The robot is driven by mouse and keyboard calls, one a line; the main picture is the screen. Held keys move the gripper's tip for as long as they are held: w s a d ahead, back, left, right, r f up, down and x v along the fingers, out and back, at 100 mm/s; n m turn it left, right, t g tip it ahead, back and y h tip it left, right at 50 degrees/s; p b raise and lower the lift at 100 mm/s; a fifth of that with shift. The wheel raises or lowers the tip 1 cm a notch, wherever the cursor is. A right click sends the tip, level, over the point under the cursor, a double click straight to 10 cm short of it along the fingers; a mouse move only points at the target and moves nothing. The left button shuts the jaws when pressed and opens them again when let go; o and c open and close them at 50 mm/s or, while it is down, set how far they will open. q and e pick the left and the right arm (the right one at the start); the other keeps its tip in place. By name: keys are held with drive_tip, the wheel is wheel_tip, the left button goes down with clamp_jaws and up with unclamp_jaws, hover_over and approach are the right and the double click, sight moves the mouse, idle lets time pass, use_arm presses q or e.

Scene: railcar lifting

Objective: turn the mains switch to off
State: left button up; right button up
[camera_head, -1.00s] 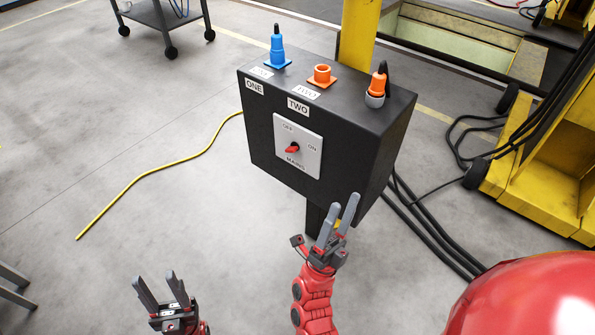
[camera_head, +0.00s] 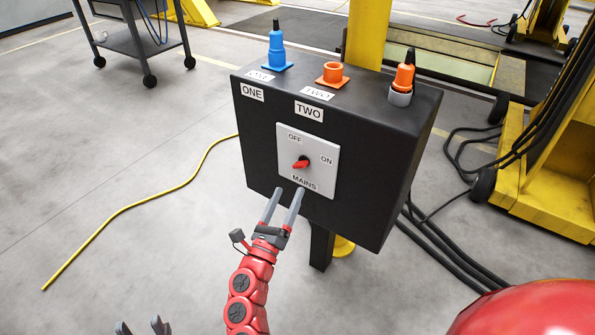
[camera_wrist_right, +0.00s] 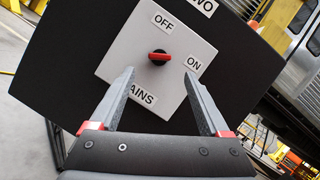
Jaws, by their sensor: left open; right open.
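The mains switch is a red knob (camera_head: 301,163) on a pale square plate (camera_head: 322,177) on the front of a black box (camera_head: 385,165). The plate reads OFF at the top, ON at the right and MAINS below. In the right wrist view the red knob (camera_wrist_right: 159,57) has its bar lying roughly sideways, in line with ON. My right gripper (camera_head: 289,190) is open and empty, its fingertips just below the knob in the picture; in the wrist view its fingers (camera_wrist_right: 160,71) point at the knob, one either side. My left gripper (camera_head: 140,325) is open at the bottom edge, mostly cut off.
A blue plug (camera_head: 276,50), an orange socket (camera_head: 332,73) and an orange plug (camera_head: 402,80) stand on top of the box. Black cables (camera_head: 440,245) run on the floor at the right, a yellow cable (camera_head: 140,200) at the left. A red rounded object (camera_head: 535,310) fills the bottom right.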

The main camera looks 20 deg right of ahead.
sight(301, 164)
drive_tip(key=x, duration=0.8)
drive_tip(key=shift+r, duration=0.1)
clamp_jaws()
